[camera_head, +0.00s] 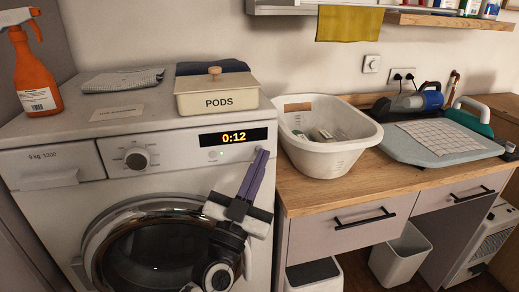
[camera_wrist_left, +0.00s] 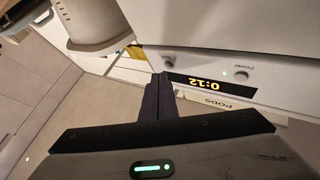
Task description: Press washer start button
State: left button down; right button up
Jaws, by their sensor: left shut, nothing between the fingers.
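The white washer (camera_head: 190,190) stands at the left, with a lit display (camera_head: 224,137) reading 0:12 on its panel. My left gripper (camera_head: 262,153) is shut and empty, with its purple fingers pointing up at the panel just below and right of the display. In the wrist view the fingertips (camera_wrist_left: 160,76) are close to a round button (camera_wrist_left: 170,66) at one end of the display. I cannot tell whether they touch it. The fingers hide that button in the head view. A button labelled Power (camera_wrist_left: 241,73) sits near a green light. My right gripper is out of view.
A PODS box (camera_head: 216,99), folded cloths (camera_head: 123,80) and an orange spray bottle (camera_head: 36,75) stand on the washer. A white basin (camera_head: 328,145) and an ironing board (camera_head: 425,150) occupy the wooden counter at right. The round washer door is shut below the panel.

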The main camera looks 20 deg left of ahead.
pick_arm(q)
jog(key=shift+w+a, duration=0.25)
jog(key=shift+w, duration=0.05)
